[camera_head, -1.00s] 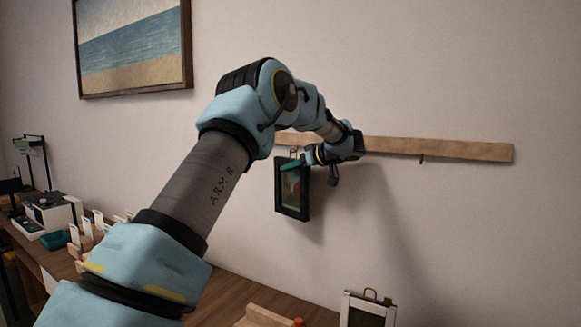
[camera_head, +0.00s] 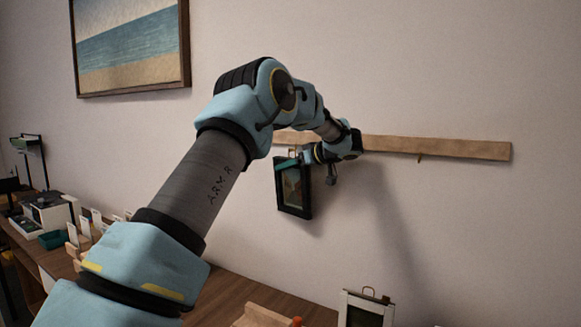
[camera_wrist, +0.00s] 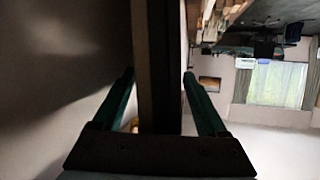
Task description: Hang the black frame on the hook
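The black frame (camera_head: 307,198) hangs from my gripper (camera_head: 287,164) in front of the wall, just below the left part of the wooden rail, slightly tilted. A small metal loop (camera_head: 293,151) shows above its top edge. One small dark hook (camera_head: 419,158) sticks out under the rail's right part, clear of the frame. My arm covers part of the rail, and I cannot tell whether the loop touches a hook there.
The wooden rail (camera_head: 455,148) runs along the wall. A white-edged frame (camera_head: 345,310) with a top loop stands on the table below. The wooden table (camera_head: 235,290) also bears cards in holders and a teal tray (camera_head: 54,239) at left. A seascape picture (camera_head: 130,45) hangs upper left.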

